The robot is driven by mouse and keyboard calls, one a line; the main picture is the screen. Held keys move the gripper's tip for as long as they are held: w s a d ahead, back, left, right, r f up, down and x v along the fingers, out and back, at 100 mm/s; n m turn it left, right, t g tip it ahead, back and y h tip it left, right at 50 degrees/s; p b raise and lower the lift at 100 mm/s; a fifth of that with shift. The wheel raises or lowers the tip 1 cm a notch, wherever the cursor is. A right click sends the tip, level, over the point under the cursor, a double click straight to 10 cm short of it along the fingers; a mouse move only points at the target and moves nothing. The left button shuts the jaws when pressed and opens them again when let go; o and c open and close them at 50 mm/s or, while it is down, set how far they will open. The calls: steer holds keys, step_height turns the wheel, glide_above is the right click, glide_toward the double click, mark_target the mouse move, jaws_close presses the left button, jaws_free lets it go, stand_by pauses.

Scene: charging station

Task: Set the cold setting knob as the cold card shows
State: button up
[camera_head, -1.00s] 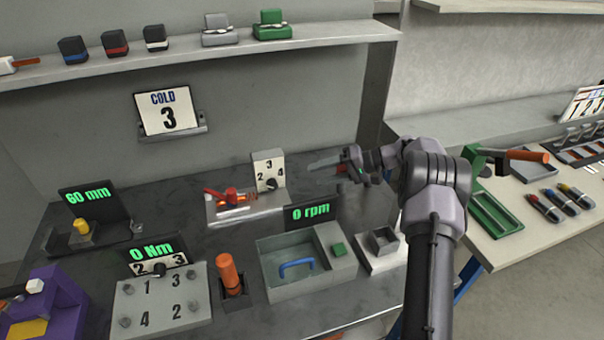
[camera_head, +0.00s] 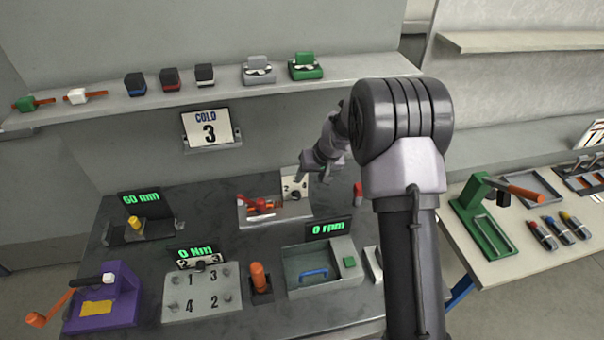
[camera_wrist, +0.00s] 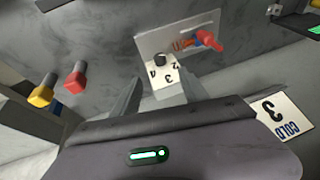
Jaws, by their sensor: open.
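The cold card (camera_head: 208,128) reads 3 and hangs on the wall below the shelf; it also shows upside down in the wrist view (camera_wrist: 278,118). The cold setting knob (camera_wrist: 160,59) is a small dark knob on a white dial plate (camera_wrist: 164,77) marked 2, 3 and 4. The head view shows the knob (camera_head: 295,195) partly behind my gripper. Its pointer direction is too small to tell. My gripper (camera_wrist: 160,78) is open and empty. Its fingers appear on either side of the dial plate in the wrist view, apparently short of the knob.
A red lever (camera_head: 261,204) stands left of the dial on the same base. Yellow (camera_wrist: 41,95) and red (camera_wrist: 75,82) knobs stand to one side in the wrist view. A shelf (camera_head: 225,97) runs above. A box with a green button (camera_head: 349,262) lies in front.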

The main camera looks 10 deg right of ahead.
mark_target(298, 195)
steer(key=b+x, duration=0.1)
steer(key=x, duration=0.4)
steer(key=b+x, duration=0.1)
steer(key=x, duration=0.5)
steer(key=b+x, duration=0.1)
steer(key=x, duration=0.5)
steer(key=shift+w+d, duration=0.2)
steer(key=shift+w, duration=0.15)
jaws_close()
